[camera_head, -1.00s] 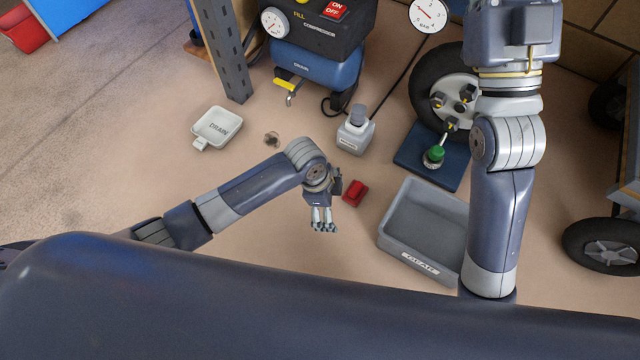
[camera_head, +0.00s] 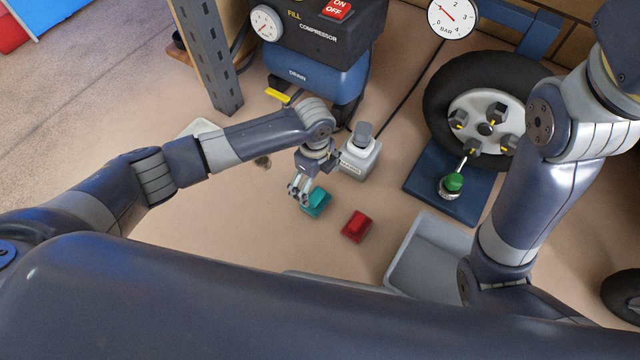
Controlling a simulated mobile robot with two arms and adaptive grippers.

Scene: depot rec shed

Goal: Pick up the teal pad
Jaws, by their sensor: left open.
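The teal pad (camera_head: 318,203) lies on the floor near the middle of the view, left of a red pad (camera_head: 356,226). My left gripper (camera_head: 301,193) is open, just above and at the left edge of the teal pad, and its fingers hide part of the pad. I cannot tell whether the fingers touch it. My right arm comes down on the right side, and its gripper does not show.
A grey bottle (camera_head: 361,157) stands just behind the gripper. A grey tray (camera_head: 425,258) lies to the right, partly hidden by my body. A wheel (camera_head: 440,95) with a blue base plate (camera_head: 424,180) is behind it. The compressor (camera_head: 315,80) stands at the back.

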